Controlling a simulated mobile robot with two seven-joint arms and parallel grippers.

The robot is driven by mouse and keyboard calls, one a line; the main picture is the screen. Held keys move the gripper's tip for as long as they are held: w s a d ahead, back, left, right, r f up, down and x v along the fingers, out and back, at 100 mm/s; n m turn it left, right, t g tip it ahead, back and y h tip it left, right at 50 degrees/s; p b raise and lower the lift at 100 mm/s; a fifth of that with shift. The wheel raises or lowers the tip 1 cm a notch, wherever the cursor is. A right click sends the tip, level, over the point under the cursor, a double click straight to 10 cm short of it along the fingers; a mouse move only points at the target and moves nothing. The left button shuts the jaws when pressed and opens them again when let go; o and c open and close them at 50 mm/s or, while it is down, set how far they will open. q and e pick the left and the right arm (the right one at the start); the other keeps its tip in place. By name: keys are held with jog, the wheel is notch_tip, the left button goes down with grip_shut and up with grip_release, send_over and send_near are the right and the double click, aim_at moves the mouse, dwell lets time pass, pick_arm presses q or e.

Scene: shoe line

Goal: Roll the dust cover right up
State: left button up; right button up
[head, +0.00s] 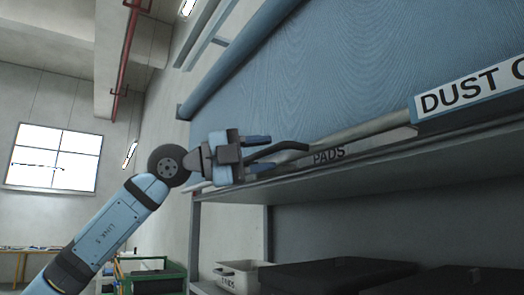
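The dust cover (330,75) is a blue ribbed sheet hanging across the rack front, with its upper and right parts cut off by the picture. A pale bottom bar (375,126) runs along its lower edge, just above a shelf edge. A label reading "DUST C" (470,92) is at the right, cut off. A dark curved handle (285,147) sticks out from the bar's left part. My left gripper (260,154) is at this handle, its two blue fingers apart above and below it. Contact cannot be told. My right gripper is out of view.
A blue tube (235,62) slopes along the cover's left side. The shelf edge (365,143) reads "PADS". Below are a pale crate (238,277) and dark trays (335,274). A green-framed cart (150,275) stands lower left. Open room lies left of the rack.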

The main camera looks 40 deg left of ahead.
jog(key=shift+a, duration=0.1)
pick_arm(q)
grip_shut()
